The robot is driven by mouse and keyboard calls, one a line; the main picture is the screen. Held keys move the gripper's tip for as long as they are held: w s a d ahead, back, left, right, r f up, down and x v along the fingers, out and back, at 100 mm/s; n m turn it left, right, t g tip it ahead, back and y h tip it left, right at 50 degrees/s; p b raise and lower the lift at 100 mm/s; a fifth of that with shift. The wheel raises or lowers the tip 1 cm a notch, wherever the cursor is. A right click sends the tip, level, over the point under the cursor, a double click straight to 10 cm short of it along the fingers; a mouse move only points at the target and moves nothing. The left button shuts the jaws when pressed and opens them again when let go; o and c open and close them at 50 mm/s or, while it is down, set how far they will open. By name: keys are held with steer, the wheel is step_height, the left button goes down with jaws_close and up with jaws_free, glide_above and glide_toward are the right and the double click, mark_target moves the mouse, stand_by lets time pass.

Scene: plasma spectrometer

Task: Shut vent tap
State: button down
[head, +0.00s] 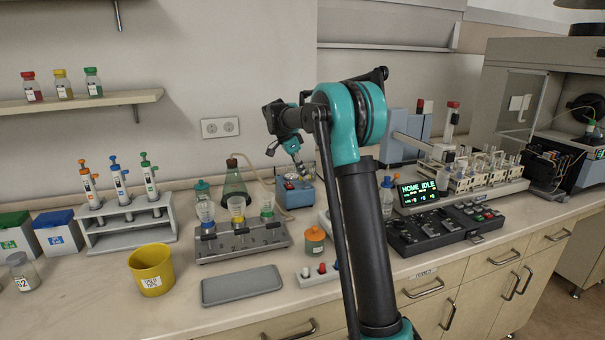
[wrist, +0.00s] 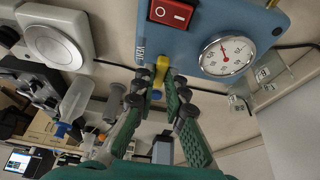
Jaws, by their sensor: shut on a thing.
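The vent tap (wrist: 161,69) is a yellow lever on the face of a blue box (wrist: 185,40), below a red rocker switch (wrist: 171,13) and left of a round dial gauge (wrist: 227,55) in the wrist view. A small dark label sits just left of it. My gripper (wrist: 163,84) has its green fingers closed on the lever from both sides. In the head view the blue box (head: 299,194) stands at the back of the bench, with my gripper (head: 298,168) at its top. The tap is too small to make out there.
A conical flask (head: 235,185) with tubing stands left of the blue box. A rack with cups (head: 240,243) and an orange jar (head: 314,241) stand in front. A control panel (head: 440,228) lies to the right. A grey tray (head: 242,286) is nearer the front edge.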

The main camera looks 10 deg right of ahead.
stand_by(0.4)
steer(key=c, duration=1.6)
jaws_free()
steer(key=shift+o, duration=0.2)
steer(key=v, duration=1.2)
step_height(320, 180, up, 8)
